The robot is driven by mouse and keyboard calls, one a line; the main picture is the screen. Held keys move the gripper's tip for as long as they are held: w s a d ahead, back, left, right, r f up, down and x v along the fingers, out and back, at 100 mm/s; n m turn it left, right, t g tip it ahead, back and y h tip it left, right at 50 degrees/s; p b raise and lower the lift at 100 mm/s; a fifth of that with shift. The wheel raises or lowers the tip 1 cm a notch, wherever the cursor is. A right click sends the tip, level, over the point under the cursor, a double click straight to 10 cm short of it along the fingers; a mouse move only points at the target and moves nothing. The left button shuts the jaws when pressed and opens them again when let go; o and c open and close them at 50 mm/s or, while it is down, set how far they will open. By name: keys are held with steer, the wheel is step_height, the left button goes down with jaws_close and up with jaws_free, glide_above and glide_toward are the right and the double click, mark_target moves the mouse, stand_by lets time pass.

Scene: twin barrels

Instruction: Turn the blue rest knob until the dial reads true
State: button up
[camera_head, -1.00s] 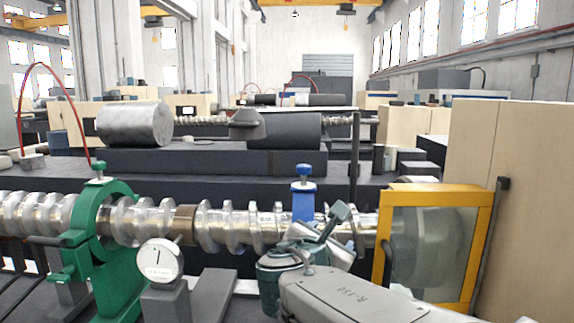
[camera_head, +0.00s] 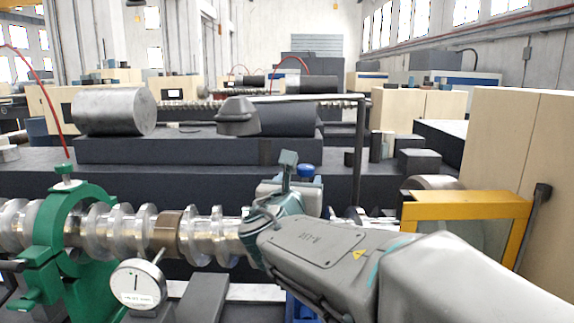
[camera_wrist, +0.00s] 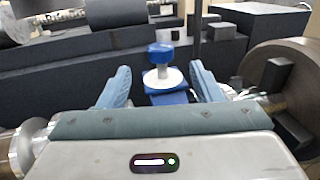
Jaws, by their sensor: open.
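The blue rest knob (camera_wrist: 160,54) stands upright on a white collar above a blue rest body (camera_wrist: 166,97) in the wrist view. It sits beyond and between the open fingers of my gripper (camera_wrist: 161,84), with a gap on both sides. In the head view, the knob (camera_head: 306,171) shows just behind my gripper (camera_head: 290,172), and my arm hides most of the blue rest. The dial (camera_head: 138,285) is a round white gauge at lower left, beside the screw shaft (camera_head: 205,230). Its dark needle looks nearly vertical; its markings are too small to read.
A green ring rest (camera_head: 72,235) with a green knob surrounds the shaft at left. A yellow-framed guard (camera_head: 465,207) stands at right. A dark upright post (camera_head: 359,150) rises behind the knob. In the wrist view, a round chuck (camera_wrist: 285,85) is close at right.

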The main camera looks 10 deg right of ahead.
mark_target(304, 170)
steer(key=p+x, duration=0.2)
steer(key=x, duration=0.7)
steer(key=shift+w+d, duration=0.25)
steer(key=shift+w, duration=0.05)
steer(key=c, duration=1)
